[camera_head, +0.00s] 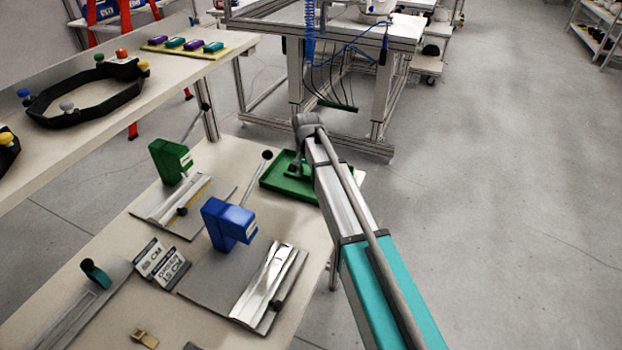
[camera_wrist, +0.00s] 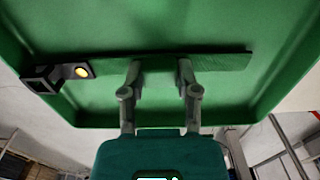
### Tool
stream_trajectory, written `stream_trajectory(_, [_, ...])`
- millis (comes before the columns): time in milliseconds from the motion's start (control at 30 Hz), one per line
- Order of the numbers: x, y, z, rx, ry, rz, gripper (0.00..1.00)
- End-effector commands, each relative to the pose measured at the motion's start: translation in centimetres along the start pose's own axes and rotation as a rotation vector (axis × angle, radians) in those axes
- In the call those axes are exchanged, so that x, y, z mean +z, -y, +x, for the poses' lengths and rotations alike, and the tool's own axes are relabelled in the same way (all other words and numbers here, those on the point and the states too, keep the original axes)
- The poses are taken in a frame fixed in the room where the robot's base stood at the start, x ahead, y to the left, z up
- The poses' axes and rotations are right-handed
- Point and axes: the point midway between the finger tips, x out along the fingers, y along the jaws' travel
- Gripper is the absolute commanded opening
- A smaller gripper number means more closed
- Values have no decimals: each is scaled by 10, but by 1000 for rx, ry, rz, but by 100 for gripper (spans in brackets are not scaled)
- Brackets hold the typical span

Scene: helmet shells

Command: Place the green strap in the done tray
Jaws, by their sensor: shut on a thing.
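The green strap (camera_wrist: 222,66) is a flat dark green band in the wrist view, with a black buckle (camera_wrist: 45,78) bearing a yellow dot at its left end. My gripper (camera_wrist: 160,70) is shut on the strap near its middle. Both are over the green tray (camera_wrist: 160,25), whose walls surround the strap in the wrist view. In the head view the tray (camera_head: 272,187) sits at the bench's far right corner, and my arm partly covers it. Whether the strap touches the tray floor I cannot tell.
On the bench stand a green-headed fixture (camera_head: 170,160) and a blue-headed fixture (camera_head: 228,222) with levers. Two label signs (camera_head: 162,263) are beside them. A shelf above holds a black ring (camera_head: 85,90) and a board of coloured blocks (camera_head: 195,47).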

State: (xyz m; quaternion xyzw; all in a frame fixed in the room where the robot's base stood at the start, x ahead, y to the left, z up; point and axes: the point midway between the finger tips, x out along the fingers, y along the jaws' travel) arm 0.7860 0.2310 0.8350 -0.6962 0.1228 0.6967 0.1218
Motion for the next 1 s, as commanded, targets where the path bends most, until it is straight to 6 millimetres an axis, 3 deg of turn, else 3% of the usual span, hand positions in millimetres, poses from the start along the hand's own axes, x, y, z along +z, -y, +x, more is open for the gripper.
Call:
stream_trajectory(567, [0,0,7,0,0,1,0])
stream_trajectory(600, [0,0,6,0,0,1,49])
stream_trajectory(700, [0,0,6,0,0,1,67])
stream_trajectory(767, [0,0,6,0,0,1,76])
stream_trajectory(1000, [0,0,6,0,0,1,76])
